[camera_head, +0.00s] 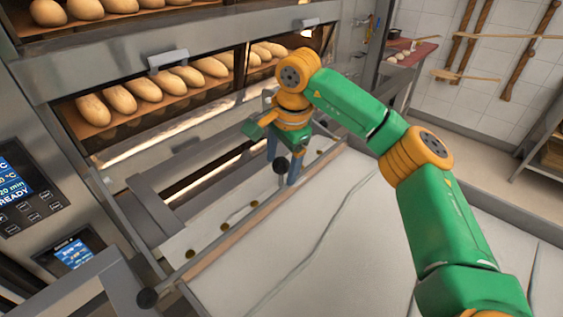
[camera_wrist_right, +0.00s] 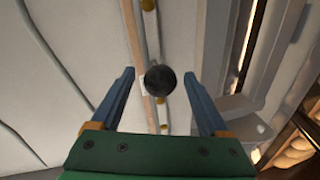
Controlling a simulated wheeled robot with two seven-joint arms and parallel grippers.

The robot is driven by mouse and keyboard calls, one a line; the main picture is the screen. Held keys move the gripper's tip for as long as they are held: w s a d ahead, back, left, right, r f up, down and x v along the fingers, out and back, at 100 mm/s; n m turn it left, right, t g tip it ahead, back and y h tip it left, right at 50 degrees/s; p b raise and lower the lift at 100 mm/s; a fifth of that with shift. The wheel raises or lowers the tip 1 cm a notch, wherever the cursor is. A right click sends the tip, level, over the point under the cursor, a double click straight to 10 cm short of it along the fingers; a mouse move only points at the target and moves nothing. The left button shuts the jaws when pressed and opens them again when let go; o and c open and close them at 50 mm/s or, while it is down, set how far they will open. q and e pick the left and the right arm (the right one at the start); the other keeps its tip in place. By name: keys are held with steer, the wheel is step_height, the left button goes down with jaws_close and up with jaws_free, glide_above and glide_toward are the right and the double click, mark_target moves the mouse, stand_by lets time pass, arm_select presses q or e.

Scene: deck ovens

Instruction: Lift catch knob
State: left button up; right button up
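A round black catch knob (camera_head: 282,165) is at the far part of the loader's front edge. It also shows in the right wrist view (camera_wrist_right: 160,80), centred between my blue fingertips. My right gripper (camera_head: 284,172) points down over it, with its fingers apart on either side of the knob. I see a gap between each finger and the knob in the wrist view, so nothing is gripped; the exact depth is hard to tell. A second black knob (camera_head: 147,298) is at the near end of the edge. My left gripper is not in view.
The deck oven (camera_head: 130,60) with rows of loaves stands at left and back. A pale cloth-covered loader surface (camera_head: 350,235) lies under my right arm. A control panel (camera_head: 15,190) is at far left. Wooden peels (camera_head: 470,35) hang on the tiled wall.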

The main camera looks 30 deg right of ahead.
mark_target(286, 165)
steer(key=r, duration=0.2)
steer(key=s+r, duration=0.1)
steer(key=r, duration=0.4)
steer(key=shift+s, duration=0.25)
steer(key=shift+d, duration=0.1)
